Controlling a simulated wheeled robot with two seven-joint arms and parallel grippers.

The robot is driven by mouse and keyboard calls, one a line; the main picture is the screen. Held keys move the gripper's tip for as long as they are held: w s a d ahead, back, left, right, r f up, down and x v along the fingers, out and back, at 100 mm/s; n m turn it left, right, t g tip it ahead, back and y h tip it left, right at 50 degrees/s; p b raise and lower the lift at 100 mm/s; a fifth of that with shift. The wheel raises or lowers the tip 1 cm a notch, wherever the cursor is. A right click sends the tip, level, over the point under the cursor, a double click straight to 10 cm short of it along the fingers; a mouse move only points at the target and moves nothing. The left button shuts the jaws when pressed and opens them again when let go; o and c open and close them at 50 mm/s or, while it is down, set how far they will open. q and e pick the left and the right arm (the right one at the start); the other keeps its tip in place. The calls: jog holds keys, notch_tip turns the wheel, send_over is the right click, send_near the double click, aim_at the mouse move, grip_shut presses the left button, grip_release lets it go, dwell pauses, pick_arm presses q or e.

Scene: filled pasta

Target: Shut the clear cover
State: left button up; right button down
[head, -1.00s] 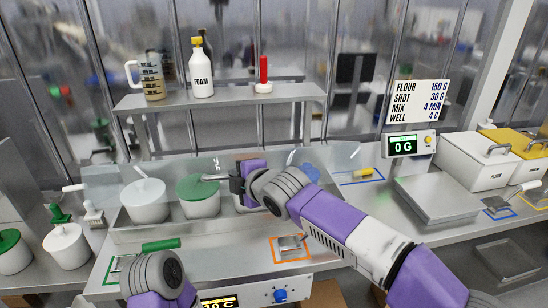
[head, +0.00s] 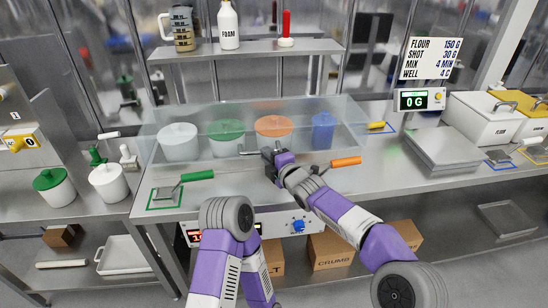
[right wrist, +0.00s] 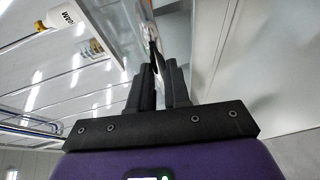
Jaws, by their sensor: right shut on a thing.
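The clear cover (head: 345,115) is a see-through hood over the row of pots at the back of the counter. Its front lower edge runs along the front of the row. My right gripper (head: 270,156) is at the middle of that front edge, shut on the cover's handle (head: 250,152), a thin bar. In the right wrist view, the fingers (right wrist: 158,80) are close together around a thin dark piece beside a clear panel. My left arm shows at the bottom of the head view, but its gripper does not.
Under the cover stand white (head: 178,142), green-lidded (head: 227,136), orange-lidded (head: 273,127) and blue (head: 323,131) pots. Green-handled (head: 198,176) and orange-handled (head: 345,161) tools lie in front. A shelf (head: 245,50) is above; a scale (head: 440,150) is at the right.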

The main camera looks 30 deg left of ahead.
notch_tip(320, 180, down, 3)
jog(key=shift+r, duration=0.1)
jog(key=shift+d, duration=0.1)
jog(key=c, duration=1.5)
grip_release()
jog(key=shift+c, duration=0.2)
jog(key=o, duration=0.4)
jog(key=shift+w+f+h, duration=0.2)
jog(key=shift+f+h, duration=0.05)
jog(key=shift+h, duration=0.05)
jog(key=shift+o, duration=0.2)
jog(key=shift+a, duration=0.2)
jog(key=shift+d, duration=0.1)
jog(key=shift+s+d+r+b, duration=0.2)
jog(key=shift+s+d+b, duration=0.15)
jog(key=shift+d, duration=0.15)
jog(key=r+v, duration=0.1)
jog(key=v, duration=0.5)
